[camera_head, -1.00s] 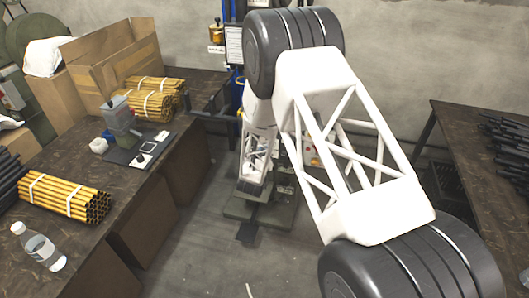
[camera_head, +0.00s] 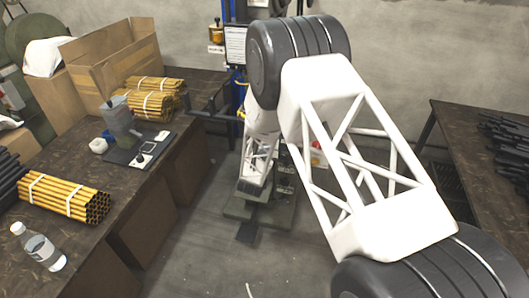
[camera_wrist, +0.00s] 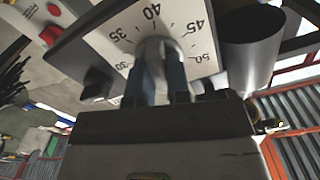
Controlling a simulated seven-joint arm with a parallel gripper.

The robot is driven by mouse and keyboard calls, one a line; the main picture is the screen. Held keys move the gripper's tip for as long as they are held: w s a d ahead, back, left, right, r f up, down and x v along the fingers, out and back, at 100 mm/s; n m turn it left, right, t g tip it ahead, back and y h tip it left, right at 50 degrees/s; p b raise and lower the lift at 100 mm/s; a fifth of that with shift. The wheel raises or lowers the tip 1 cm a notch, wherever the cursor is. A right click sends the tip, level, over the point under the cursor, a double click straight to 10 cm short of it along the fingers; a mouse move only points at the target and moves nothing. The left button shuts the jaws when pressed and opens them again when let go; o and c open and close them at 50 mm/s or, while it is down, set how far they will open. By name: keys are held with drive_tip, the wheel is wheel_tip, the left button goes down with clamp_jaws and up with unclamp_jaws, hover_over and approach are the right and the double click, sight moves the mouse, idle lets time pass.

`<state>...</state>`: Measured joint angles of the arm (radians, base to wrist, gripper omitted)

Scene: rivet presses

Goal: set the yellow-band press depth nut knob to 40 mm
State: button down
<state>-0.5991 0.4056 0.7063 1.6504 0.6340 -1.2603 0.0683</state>
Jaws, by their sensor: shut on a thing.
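In the wrist view, a white dial plate (camera_wrist: 110,38) carries marks from 30 to 50, with 40 near the top edge. A light grey knob (camera_wrist: 158,46) sits at its middle. My gripper (camera_wrist: 160,66) has its two blue fingers on either side of the knob and is shut on it. The fingers hide much of the knob, and I cannot tell which mark it points at. In the head view, the green press base (camera_head: 262,212) shows on the floor, but my arm covers most of the press.
A black knob (camera_wrist: 97,84) is on the panel left of the dial, and a grey cylinder (camera_wrist: 252,48) stands close on the right. A red button (camera_wrist: 50,35) is at upper left. In the head view, tables (camera_head: 100,200) with rod bundles flank the floor.

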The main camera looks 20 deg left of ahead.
drive_tip(key=shift+m, duration=0.3)
drive_tip(key=c, duration=1.1)
unclamp_jaws()
drive_tip(key=shift+s, duration=0.2)
drive_tip(key=shift+s, duration=3.75)
